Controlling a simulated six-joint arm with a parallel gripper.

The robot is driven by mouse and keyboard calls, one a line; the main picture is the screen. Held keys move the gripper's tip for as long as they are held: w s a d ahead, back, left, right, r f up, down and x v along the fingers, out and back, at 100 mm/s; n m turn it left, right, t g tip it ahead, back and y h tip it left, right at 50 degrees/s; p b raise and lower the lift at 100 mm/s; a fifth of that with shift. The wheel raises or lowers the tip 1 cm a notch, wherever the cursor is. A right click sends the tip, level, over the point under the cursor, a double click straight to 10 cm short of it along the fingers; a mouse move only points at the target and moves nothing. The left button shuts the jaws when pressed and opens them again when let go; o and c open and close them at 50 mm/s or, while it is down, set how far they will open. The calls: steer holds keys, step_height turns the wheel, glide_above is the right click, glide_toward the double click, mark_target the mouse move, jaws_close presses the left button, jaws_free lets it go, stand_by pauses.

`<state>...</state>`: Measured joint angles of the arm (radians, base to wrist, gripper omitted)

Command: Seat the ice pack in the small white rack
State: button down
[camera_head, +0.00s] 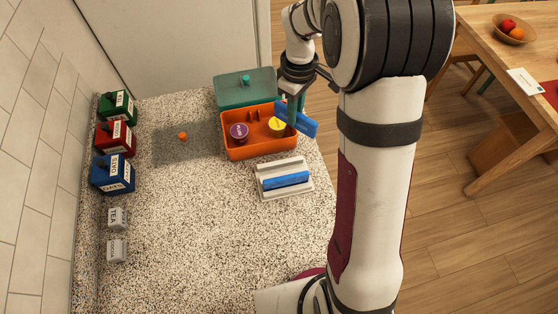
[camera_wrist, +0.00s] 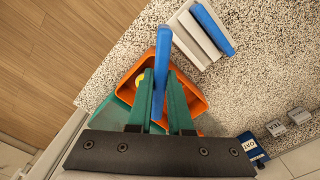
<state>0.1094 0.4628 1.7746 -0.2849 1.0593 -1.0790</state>
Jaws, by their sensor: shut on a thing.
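My gripper (camera_head: 294,108) has green fingers and is shut on a blue ice pack (camera_head: 303,122), a flat slab. In the head view it is above the right end of the orange bin. In the wrist view the ice pack (camera_wrist: 162,58) stands out edge-on between the two fingers (camera_wrist: 160,82). The small white rack (camera_head: 262,190) sits on the counter, in front of the orange bin and apart from the held pack. A second blue slab (camera_head: 286,180) lies in the rack; in the wrist view it is along one side of the rack (camera_wrist: 190,40).
The orange bin (camera_head: 262,154) holds a purple-lidded tub (camera_head: 239,131) and a yellow-lidded tub (camera_head: 277,126). Red, green and blue canisters (camera_head: 113,175) and small white jars line the left wall. The counter's middle front is clear.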

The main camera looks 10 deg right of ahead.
steer(key=s+d+n, duration=0.5)
steer(key=s+n, duration=0.4)
steer(key=s, duration=0.2)
steer(key=n, duration=0.1)
glide_above(282, 171)
step_height(282, 171, down, 7)
steer(key=shift+s+r, duration=0.1)
step_height(282, 171, down, 3)
steer(key=shift+a+f, duration=0.1)
steer(key=shift+f, duration=0.45)
steer(key=c, duration=0.8)
jaws_free()
steer(key=shift+f, duration=0.1)
steer(key=shift+c, duration=0.2)
